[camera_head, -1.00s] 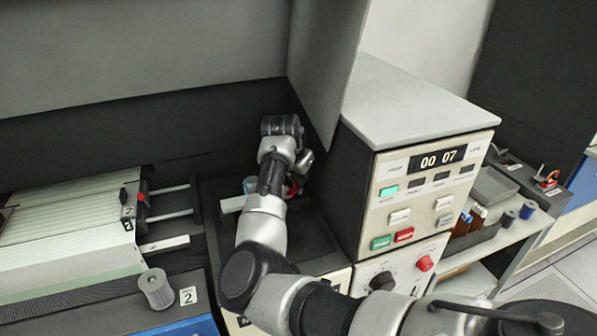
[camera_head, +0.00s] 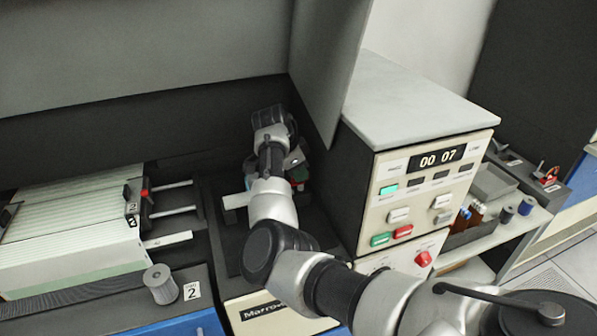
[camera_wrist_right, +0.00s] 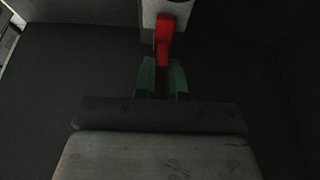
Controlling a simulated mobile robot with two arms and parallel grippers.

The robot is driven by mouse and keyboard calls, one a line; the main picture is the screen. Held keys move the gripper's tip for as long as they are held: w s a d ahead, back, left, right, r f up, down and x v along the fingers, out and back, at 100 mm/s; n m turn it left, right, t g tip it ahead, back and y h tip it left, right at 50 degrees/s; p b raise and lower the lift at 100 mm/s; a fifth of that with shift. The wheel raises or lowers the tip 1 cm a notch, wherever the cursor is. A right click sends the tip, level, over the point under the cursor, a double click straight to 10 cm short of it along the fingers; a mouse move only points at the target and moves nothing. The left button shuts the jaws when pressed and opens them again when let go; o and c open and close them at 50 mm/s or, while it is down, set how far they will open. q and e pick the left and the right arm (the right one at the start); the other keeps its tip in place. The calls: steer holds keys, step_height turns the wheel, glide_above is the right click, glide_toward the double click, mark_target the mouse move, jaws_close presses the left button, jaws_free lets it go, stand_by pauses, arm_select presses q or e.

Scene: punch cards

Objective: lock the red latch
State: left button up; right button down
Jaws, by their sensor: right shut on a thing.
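The red latch (camera_wrist_right: 165,36) shows at the top middle of the right wrist view, upright in front of a pale plate (camera_wrist_right: 166,8). My right gripper (camera_wrist_right: 164,78) has its two greenish fingertips close together at the lower end of the latch, shut on it. In the head view my right gripper (camera_head: 292,170) is deep in the dark bay beside the control cabinet, and a bit of red (camera_head: 299,178) shows by it. My own arm hides most of the latch there. My left gripper is not in view.
The control cabinet (camera_head: 430,108) with buttons and a 00 07 display stands right of the bay. A stack of paper or cards (camera_head: 70,225) lies at left, with a grey spool (camera_head: 161,285) in front. A grey panel (camera_head: 331,62) hangs above my arm.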

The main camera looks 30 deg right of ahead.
steer(key=shift+d+f, duration=0.1)
stand_by(0.3)
steer(key=c, duration=1.2)
jaws_free()
steer(key=shift+d, duration=0.1)
steer(key=shift+a+r, duration=0.2)
steer(key=shift+r, duration=0.1)
steer(key=s+b+v, duration=0.1)
steer(key=b+v, duration=0.2)
steer(key=v, duration=0.7)
steer(key=shift+w, duration=0.5)
steer(key=shift+r, duration=0.1)
